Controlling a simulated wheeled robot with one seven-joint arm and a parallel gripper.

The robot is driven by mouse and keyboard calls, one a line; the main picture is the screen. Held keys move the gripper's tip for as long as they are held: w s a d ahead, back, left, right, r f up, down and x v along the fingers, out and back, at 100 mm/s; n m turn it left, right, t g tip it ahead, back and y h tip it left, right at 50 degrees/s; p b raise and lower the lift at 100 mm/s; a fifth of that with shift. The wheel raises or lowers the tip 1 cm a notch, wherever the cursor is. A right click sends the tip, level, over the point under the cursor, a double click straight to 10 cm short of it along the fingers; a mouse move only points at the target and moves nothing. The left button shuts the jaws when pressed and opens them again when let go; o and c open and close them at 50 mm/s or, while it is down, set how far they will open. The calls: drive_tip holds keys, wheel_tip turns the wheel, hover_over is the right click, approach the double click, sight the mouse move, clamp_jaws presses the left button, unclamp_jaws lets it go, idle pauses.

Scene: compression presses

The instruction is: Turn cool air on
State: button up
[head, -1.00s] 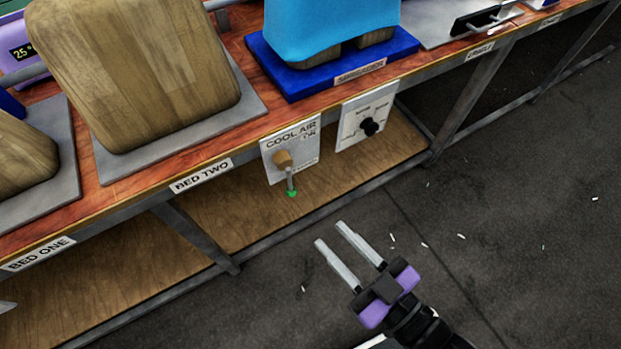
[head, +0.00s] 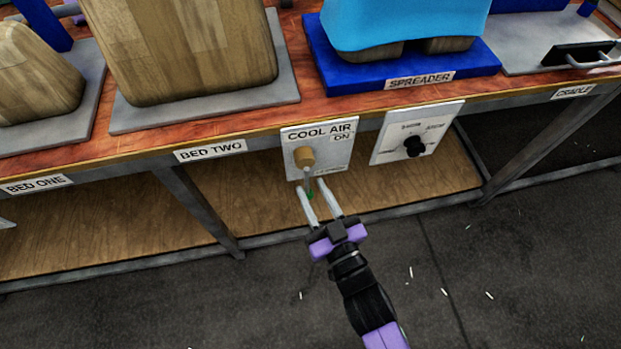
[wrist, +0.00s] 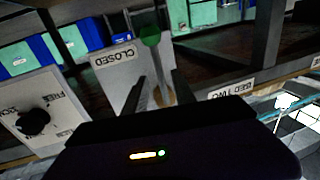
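The cool air panel (head: 333,147) is a pale plate under the front edge of the bench, marked "COOL AIR" and "ON" near its top. A brass hub (head: 304,157) sits on it, with a thin lever hanging down to a green tip (head: 310,194). My gripper (head: 312,187) is open, its two fingers pointing up at the lever's lower end. In the wrist view the lever with its green tip (wrist: 150,36) shows between the fingers (wrist: 157,88), beside a "CLOSED" label (wrist: 114,54). I cannot tell whether the fingers touch the lever.
A second panel with a black knob (head: 413,146) hangs to the right. Above are the bench edge, a wooden block (head: 180,50) and the blue spreader base (head: 330,75). A lower wooden shelf (head: 240,205) lies behind. The floor in front is open.

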sight(308, 184)
drive_tip(key=shift+x, duration=1.8)
drive_tip(key=shift+a, duration=0.1)
clamp_jaws()
